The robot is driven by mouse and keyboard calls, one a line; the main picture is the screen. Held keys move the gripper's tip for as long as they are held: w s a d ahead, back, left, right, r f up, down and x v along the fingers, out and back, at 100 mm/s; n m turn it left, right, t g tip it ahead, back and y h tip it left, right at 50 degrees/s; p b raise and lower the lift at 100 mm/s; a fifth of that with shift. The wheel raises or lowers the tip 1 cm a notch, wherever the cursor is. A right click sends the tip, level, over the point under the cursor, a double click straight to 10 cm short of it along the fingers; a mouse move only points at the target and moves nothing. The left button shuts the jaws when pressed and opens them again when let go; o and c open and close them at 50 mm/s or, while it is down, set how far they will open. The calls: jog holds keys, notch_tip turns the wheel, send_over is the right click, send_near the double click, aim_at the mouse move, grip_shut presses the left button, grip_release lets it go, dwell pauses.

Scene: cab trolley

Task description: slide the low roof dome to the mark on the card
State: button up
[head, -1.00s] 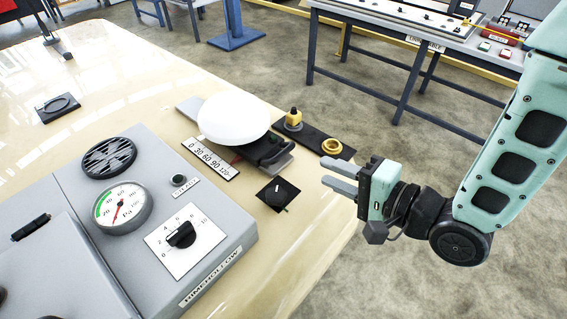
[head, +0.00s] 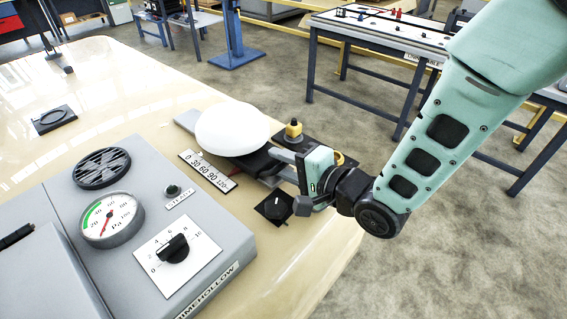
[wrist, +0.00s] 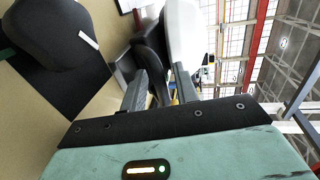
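The low roof dome (head: 232,128) is a white, smooth cap on a grey rail (head: 186,121). A dark handle (head: 258,163) sticks out on its near right side. The white card (head: 207,171) beside it carries a scale from 0 to 120; I cannot make out a separate mark on it. My gripper (head: 277,157) is at the handle's end, its fingers apart. In the wrist view the fingers (wrist: 160,88) stand open, with the dark handle (wrist: 150,60) just beyond and partly between the tips. The white dome (wrist: 183,35) is behind it. Contact cannot be told.
A black knob on a square plate (head: 273,206) sits just left of my gripper. A yellow-topped post (head: 293,130) and a yellow ring (head: 345,161) are behind it. A grey gauge box (head: 150,220) fills the near left.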

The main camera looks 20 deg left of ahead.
aim_at(256, 151)
grip_shut()
jog(key=shift+r+b+x, duration=0.15)
jog(key=shift+b+x, duration=0.05)
jog(key=shift+x, duration=0.55)
jog(key=shift+r+b+x, duration=0.15)
jog(key=shift+x, duration=0.6)
grip_release()
jog(key=shift+d, duration=0.1)
